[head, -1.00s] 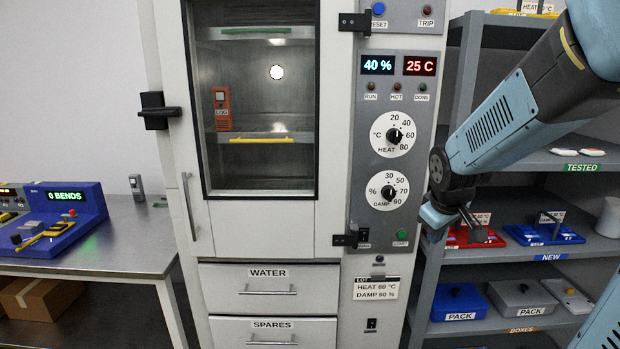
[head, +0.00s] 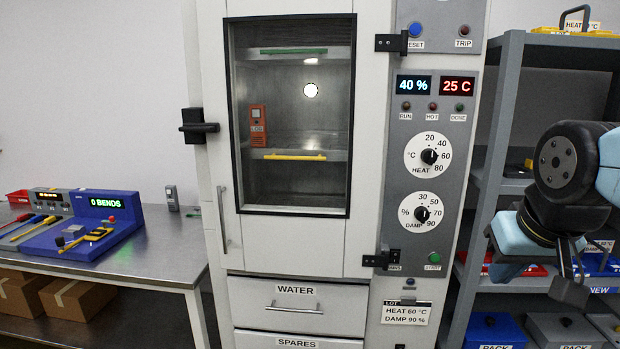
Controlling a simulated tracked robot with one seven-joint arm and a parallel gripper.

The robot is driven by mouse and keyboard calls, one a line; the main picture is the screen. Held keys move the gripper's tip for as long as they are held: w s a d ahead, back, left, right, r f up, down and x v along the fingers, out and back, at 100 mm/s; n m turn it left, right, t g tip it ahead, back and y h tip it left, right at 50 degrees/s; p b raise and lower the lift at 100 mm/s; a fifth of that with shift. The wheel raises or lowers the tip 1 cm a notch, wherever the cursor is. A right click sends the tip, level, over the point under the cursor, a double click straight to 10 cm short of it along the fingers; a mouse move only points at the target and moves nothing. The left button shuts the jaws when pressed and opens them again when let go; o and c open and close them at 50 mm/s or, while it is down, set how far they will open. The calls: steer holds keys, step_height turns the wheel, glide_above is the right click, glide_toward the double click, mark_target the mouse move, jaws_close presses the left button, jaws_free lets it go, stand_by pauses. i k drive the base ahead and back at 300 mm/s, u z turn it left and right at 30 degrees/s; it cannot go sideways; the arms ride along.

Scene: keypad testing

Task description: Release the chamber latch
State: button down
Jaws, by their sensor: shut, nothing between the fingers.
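The chamber (head: 372,120) is a tall white cabinet with a glass window in its door (head: 378,235). The door looks closed. A vertical door handle (head: 222,220) is below the latch. My gripper (head: 566,276) is at the right, in front of the shelving and far from the latch. It points downward, shut and empty, touching nothing that I can see.
The control panel (head: 412,150) with displays and two dials runs down the chamber's right side. Black hinges stick out at the door's right edge. Grey shelving (head: 500,120) with bins stands behind my arm. A metal table (head: 165,250) with a blue device (head: 85,235) is at left.

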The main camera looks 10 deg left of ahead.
mark_target(214, 127)
steer(key=u, duration=1.55)
steer(key=k, duration=0.65)
steer(key=u, duration=0.15)
steer(key=i, duration=1.25)
steer(key=u, duration=0.05)
